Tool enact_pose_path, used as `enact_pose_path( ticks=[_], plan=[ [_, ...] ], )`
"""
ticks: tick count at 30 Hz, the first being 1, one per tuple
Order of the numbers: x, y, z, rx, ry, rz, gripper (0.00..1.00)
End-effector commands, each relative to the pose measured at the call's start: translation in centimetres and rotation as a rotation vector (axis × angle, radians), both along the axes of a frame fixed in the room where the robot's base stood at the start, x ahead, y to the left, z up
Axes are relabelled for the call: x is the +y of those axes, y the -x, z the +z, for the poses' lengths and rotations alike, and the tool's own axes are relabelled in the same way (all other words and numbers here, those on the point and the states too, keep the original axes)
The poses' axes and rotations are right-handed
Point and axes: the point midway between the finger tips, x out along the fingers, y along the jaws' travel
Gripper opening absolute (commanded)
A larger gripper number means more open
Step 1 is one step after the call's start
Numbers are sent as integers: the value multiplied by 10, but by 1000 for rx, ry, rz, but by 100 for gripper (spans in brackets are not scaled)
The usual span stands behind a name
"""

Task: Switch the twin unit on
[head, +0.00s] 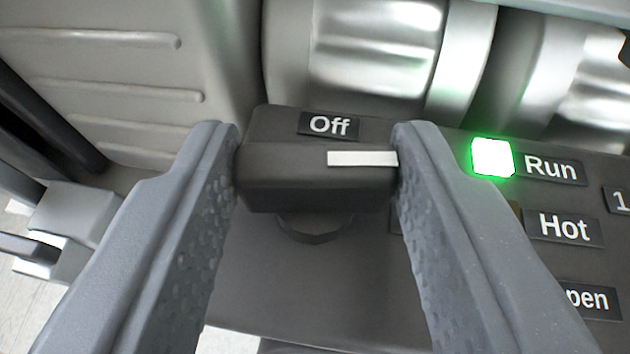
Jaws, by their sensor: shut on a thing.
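A dark rotary switch knob (300,180) sits on the dark control panel, below an "Off" label (330,124). Its bar lies horizontal, and the white pointer mark (362,158) on it is at the right end, toward the right finger. My gripper (316,165) is shut on the knob, one finger at each end of the bar. The "Run" lamp (492,157) to the right is lit bright green beside its "Run" label (552,168). My right finger hides part of the panel beside the knob.
A "Hot" label (564,227) and a partly hidden label ending in "pen" (588,299) are below "Run". Metallic cylinders (375,60) stand behind the panel. A grey ribbed housing (120,70) is at the upper left. Pale floor shows at the lower left.

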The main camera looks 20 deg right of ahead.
Motion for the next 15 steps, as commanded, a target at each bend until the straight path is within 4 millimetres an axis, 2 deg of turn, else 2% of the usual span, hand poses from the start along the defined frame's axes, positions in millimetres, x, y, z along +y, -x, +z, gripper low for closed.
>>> enact_pose_path(
  ticks=[15],
  plan=[
    [3,-1,-1,1,0,-160,15]
  ],
)
